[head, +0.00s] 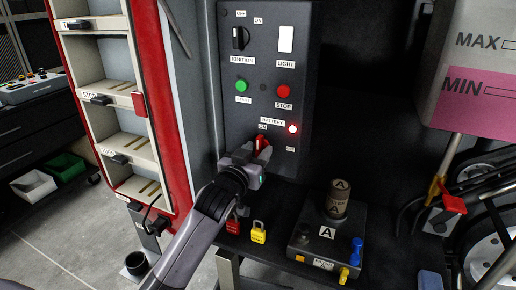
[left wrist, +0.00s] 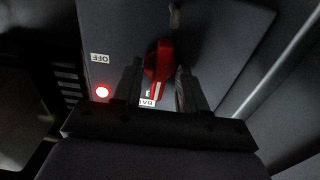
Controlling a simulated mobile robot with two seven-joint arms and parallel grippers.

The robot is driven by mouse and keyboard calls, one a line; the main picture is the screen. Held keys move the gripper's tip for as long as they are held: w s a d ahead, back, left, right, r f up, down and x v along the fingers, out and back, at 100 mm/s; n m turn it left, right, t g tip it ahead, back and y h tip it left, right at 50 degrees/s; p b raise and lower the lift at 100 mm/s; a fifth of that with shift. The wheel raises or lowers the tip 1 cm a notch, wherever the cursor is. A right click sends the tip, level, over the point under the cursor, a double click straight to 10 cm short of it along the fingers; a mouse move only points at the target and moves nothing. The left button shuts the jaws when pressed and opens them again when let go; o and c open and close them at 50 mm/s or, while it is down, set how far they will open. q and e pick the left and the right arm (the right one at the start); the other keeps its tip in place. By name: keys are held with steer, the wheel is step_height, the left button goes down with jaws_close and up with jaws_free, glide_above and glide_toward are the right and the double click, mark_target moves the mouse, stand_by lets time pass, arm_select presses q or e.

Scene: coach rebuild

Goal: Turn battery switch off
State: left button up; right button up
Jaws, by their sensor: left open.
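The red battery switch (head: 262,143) sits low on the grey control panel (head: 268,108), beside the labels BATTERY, ON and OFF. A red lamp (head: 292,129) right of it is lit. My left gripper (head: 254,155) is at the switch, partly covering it. In the left wrist view, the red switch knob (left wrist: 158,62) stands between the two open fingers of my left gripper (left wrist: 160,85), one on each side. I cannot tell whether a finger touches it. The knob's white line points toward the gripper; the OFF label (left wrist: 99,58) and lit lamp (left wrist: 102,92) are at left. My right gripper is not in view.
Above are the ignition switch (head: 240,38), light switch (head: 286,39), green start button (head: 241,86) and red stop button (head: 284,91). Below are a yellow padlock (head: 258,233) and a box marked A (head: 327,233). A red-edged shelf rack (head: 166,100) stands close at left.

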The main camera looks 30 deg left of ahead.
arm_select(q)
steer(key=shift+c, duration=0.3)
jaws_close()
steer(key=shift+r+m+p, duration=0.15)
steer(key=shift+m+p, duration=0.6)
steer(key=shift+m, duration=0.45)
steer(key=m+p, duration=0.1)
steer(key=m, duration=0.1)
steer(key=shift+m, duration=0.8)
